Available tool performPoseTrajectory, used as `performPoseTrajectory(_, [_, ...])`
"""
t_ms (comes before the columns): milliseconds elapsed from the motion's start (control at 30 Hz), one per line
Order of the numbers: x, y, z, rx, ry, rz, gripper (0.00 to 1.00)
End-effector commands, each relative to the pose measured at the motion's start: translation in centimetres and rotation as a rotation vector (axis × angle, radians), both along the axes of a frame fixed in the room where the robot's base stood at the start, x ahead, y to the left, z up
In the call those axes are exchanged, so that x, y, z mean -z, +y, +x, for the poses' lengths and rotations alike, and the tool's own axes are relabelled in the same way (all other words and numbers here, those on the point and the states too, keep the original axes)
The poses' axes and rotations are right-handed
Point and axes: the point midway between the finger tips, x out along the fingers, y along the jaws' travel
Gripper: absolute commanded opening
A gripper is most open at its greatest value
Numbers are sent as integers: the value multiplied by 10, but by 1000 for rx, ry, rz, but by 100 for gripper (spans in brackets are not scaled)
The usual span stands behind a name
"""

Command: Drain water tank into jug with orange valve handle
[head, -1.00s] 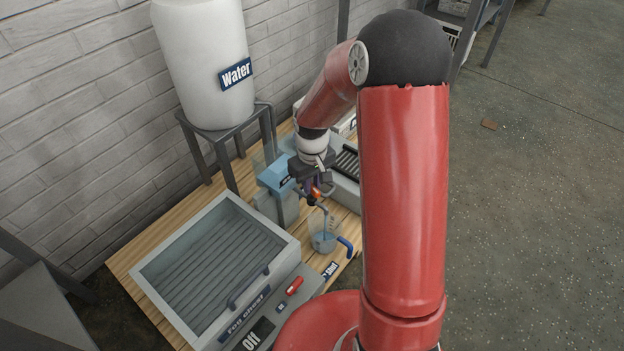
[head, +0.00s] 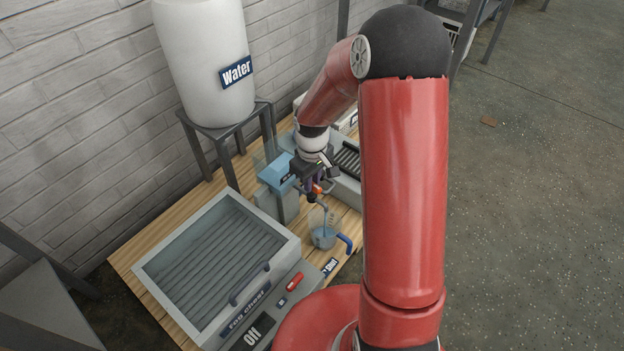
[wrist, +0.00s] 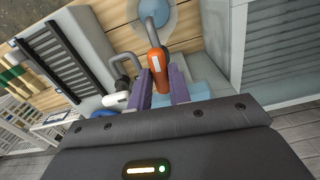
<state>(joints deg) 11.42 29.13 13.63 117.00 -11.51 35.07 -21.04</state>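The orange valve handle (wrist: 156,60) sits on a grey tap above the jug. My gripper (wrist: 161,76) has its purple fingers on either side of the handle's near end, which fills the narrow gap between them. In the head view my gripper (head: 316,187) is at the tap, and only a little of the handle shows. The clear jug (head: 323,240) with a blue handle stands under the tap and holds some bluish water. The wrist view shows the jug (wrist: 172,17) from above, partly cut off. The white water tank (head: 205,60) labelled "Water" stands on a dark stand.
A grey fog chest (head: 205,270) with a ribbed inside, a bar handle and a red switch (head: 294,282) is at the front; its display reads "Off". A grey machine with a dark ribbed top (head: 347,160) is behind the jug. A brick wall lies at the left.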

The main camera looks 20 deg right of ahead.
Motion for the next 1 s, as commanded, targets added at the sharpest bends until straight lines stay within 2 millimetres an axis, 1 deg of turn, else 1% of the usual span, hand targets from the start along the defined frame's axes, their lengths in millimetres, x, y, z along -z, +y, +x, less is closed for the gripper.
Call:
performPoseTrajectory(33, [-1,0,0,0,-1,0,26])
performPoseTrajectory(133, [0,0,0,0,-1,1,39])
performPoseTrajectory(367, [0,0,0,1,0,0,40])
performPoseTrajectory(467, [-3,0,0,1,-1,0,40])
performPoseTrajectory(567, [-15,0,1,1,-3,-1,40])
performPoseTrajectory(800, [-57,0,1,1,-5,-1,40])
performPoseTrajectory(900, [-69,0,1,1,-3,-1,40])
performPoseTrajectory(1000, [-76,0,0,1,-1,0,40])
